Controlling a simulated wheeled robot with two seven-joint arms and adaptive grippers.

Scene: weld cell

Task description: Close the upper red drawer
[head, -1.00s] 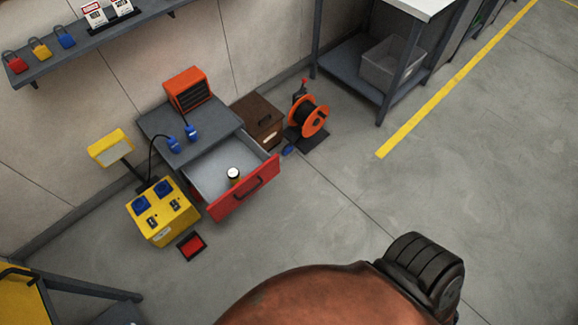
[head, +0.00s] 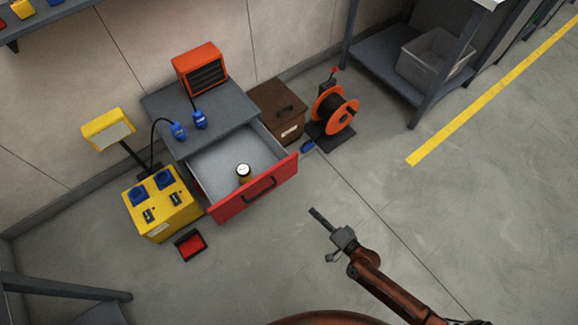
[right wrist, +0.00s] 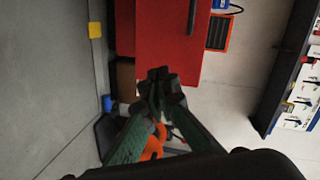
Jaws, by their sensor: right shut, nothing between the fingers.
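The upper red drawer (head: 228,208) is pulled out of the grey-topped cabinet (head: 222,104), with its grey inside showing. A small can with a pale lid (head: 243,170) stands inside it. The drawer has a dark handle (head: 260,189) on its front. In the right wrist view, a red front (right wrist: 165,45) fills the upper middle, with a dark bar along it. My right gripper (head: 317,214) is shut and empty, over the floor to the lower right of the drawer front and apart from it. Its fingertips (right wrist: 157,75) overlap the red front in the wrist view. My left gripper is not in view.
A yellow power box (head: 160,210) and a small red-and-black tray (head: 190,245) are left of the drawer. A brown box (head: 277,112) and an orange cable reel (head: 335,107) stand to its right. An orange heater (head: 201,69) sits on top. The floor in front is clear.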

